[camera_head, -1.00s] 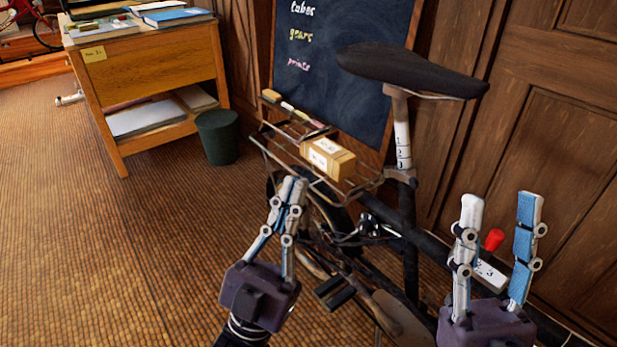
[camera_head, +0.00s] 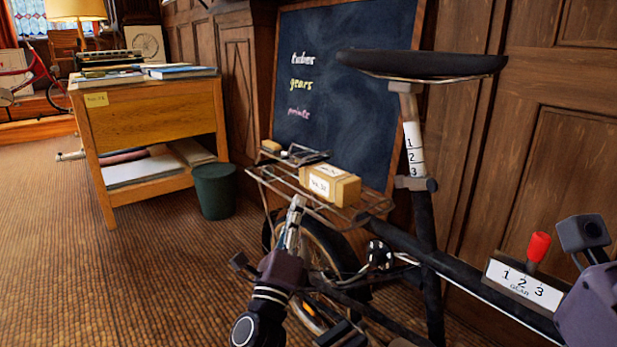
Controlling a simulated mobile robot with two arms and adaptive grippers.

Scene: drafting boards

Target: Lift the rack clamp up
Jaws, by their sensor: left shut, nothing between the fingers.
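The bicycle's rear rack (camera_head: 362,213) is a dark wire frame below the chalkboard. A yellow-brown box (camera_head: 330,185) with white labels sits on it. A thin dark bar at the rack's far left end may be the rack clamp (camera_head: 302,154); its shape is too small to make out. My left gripper (camera_head: 298,203) is shut and empty, its tips at the rack's near left edge in the picture; I cannot tell whether they touch.
The saddle (camera_head: 420,64) and seat post (camera_head: 413,140) stand right of the rack. A gear plate (camera_head: 522,285) with a red knob (camera_head: 539,246) is near my right gripper. A green bin (camera_head: 215,192) and wooden desk (camera_head: 150,115) stand left. Floor at lower left is clear.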

